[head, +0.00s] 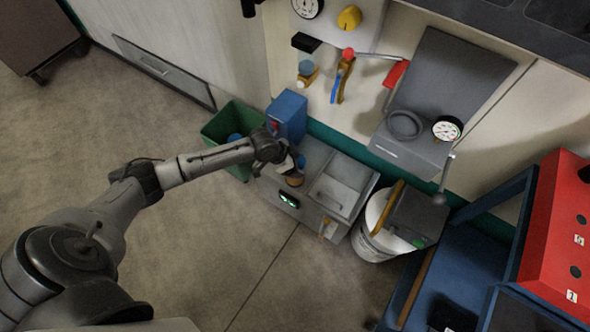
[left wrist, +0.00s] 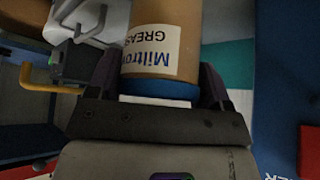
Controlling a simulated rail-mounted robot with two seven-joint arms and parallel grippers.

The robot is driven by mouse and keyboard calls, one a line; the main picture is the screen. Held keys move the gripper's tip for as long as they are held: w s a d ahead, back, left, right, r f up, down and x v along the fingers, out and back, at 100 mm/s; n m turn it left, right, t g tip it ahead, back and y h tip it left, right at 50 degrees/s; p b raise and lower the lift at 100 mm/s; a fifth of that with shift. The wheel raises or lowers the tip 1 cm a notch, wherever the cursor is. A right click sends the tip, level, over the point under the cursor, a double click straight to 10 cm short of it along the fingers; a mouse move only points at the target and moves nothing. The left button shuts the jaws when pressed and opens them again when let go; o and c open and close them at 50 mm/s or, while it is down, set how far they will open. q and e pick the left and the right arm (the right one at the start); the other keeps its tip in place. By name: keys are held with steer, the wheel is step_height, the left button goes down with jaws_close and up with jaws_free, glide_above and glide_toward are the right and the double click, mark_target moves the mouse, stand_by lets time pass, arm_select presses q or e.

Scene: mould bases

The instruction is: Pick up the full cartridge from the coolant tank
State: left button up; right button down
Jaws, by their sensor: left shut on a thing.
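The cartridge (left wrist: 160,55) is a tan cylinder with a white "GREASE" label and a blue end, and it fills the space between my left gripper's fingers (left wrist: 157,88) in the left wrist view. My left gripper (head: 290,165) is shut on it. In the head view the tan cartridge (head: 295,180) shows only partly below the gripper, over the left part of the grey coolant tank (head: 325,215). I cannot tell whether it still touches the tank. My right gripper is not in view.
A blue box (head: 288,113) stands behind the gripper, and a green bin (head: 213,128) with a blue item inside is to its left. A white bucket (head: 372,242) stands right of the tank. A blue-framed cart (head: 460,265) is at the right. The floor in front is clear.

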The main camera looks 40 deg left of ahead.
arm_select(q)
steer(key=c, duration=0.9)
steer(key=shift+c, duration=0.3)
steer(key=shift+r, duration=0.15)
